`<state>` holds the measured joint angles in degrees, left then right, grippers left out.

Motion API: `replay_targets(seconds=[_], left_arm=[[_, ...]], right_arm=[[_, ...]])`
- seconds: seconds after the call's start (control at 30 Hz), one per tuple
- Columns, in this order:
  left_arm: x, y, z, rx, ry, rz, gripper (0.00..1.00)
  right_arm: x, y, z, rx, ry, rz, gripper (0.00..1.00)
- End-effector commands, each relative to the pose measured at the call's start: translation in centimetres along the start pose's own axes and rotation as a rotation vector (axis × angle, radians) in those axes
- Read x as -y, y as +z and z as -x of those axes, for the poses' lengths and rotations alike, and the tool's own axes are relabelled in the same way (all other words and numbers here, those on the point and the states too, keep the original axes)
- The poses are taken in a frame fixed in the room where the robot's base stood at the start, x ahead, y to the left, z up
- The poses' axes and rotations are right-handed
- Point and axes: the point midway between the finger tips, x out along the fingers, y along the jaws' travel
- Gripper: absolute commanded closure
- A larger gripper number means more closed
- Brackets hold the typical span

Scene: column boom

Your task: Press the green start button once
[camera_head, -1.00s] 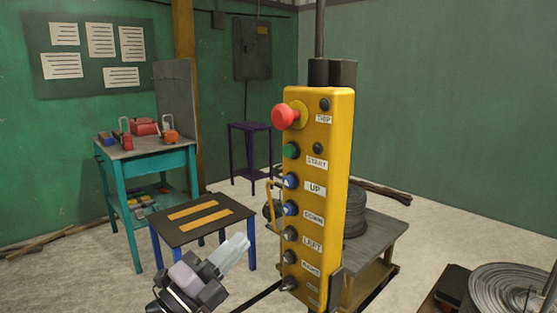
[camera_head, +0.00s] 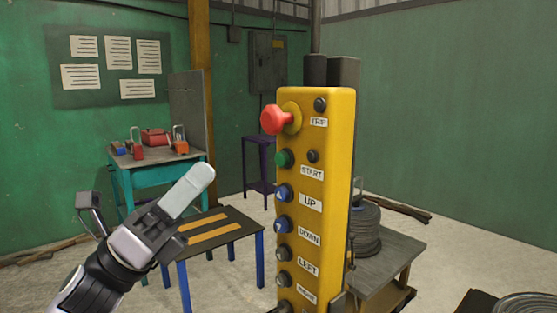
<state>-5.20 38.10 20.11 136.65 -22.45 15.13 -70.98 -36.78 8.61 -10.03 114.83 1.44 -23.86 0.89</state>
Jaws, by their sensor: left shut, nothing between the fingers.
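The yellow control box (camera_head: 335,190) hangs upright in the middle of the head view. The green start button (camera_head: 284,158) sticks out near its upper left, beside the START label (camera_head: 312,173). The large red knob (camera_head: 274,119) is above it and a blue UP button (camera_head: 283,192) below it. My left gripper (camera_head: 204,174) is shut and empty. Its pale fingertips point up and right, to the left of the box and a little lower than the green button, with a clear gap in the picture. My right gripper is not in view.
A black-topped table with yellow stripes (camera_head: 236,217) stands behind my left gripper. A teal bench (camera_head: 162,176) with padlocks is further back.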

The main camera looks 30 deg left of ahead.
Motion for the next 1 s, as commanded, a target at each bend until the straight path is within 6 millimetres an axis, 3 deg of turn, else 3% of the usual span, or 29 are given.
replay_targets(seconds=[0.53,1.0], left_arm=[[-3.1,-2.9,-4.5,0.002,0.001,0.003,1.00],[-4.5,-4.5,-6.1,0.001,0.002,0.002,1.00]], right_arm=[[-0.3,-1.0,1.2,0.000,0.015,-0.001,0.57],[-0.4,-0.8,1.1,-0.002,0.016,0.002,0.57]])
